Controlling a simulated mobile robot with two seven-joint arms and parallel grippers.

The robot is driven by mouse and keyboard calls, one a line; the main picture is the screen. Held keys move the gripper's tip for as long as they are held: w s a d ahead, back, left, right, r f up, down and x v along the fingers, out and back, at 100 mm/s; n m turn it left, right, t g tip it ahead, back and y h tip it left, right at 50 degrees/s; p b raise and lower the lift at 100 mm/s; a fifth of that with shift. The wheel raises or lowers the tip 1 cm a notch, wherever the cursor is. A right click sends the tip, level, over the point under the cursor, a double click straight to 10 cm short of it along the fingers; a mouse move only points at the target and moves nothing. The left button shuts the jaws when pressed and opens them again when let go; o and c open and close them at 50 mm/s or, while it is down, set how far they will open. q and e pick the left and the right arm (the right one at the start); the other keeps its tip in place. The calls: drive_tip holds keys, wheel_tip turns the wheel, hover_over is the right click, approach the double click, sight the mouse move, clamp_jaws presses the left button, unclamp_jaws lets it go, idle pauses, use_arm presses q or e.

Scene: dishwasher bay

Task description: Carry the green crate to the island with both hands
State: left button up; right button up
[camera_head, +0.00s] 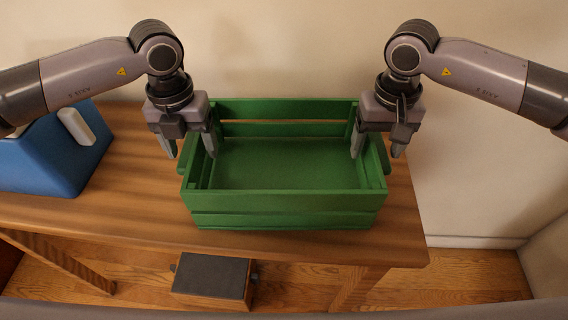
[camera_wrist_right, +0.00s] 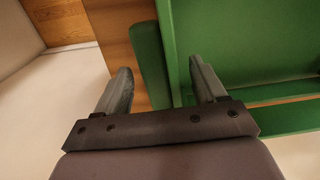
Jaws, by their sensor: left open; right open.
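The green crate (camera_head: 285,213) is slatted and empty and stands upright on a wooden table. In the right wrist view the crate (camera_wrist_right: 185,50) fills the right side. My left gripper (camera_head: 190,153) is open at the crate's left end, with one finger over the inside and one outside. My right gripper (camera_head: 378,153) is open at the right end in the same way. The right wrist view shows a green side handle (camera_wrist_right: 150,62) between the fingers of my right gripper (camera_wrist_right: 160,88). I cannot tell whether any finger touches the crate. The island is not recognisable in view.
The wooden table (camera_head: 125,205) carries the crate near its right edge. A blue container (camera_head: 45,155) with a white handle stands to the left. A box with a dark grey top (camera_head: 212,275) sits on the floor below the table's front edge. A wall is close behind.

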use_arm(q)
drive_tip(key=c, duration=1.2)
use_arm(e)
drive_tip(key=c, duration=1.2)
use_arm(q)
drive_tip(key=shift+c, duration=0.2)
use_arm(e)
drive_tip(key=shift+c, duration=0.2)
use_arm(q)
drive_tip(key=shift+r, duration=0.15)
use_arm(e)
drive_tip(key=shift+r, duration=0.15)
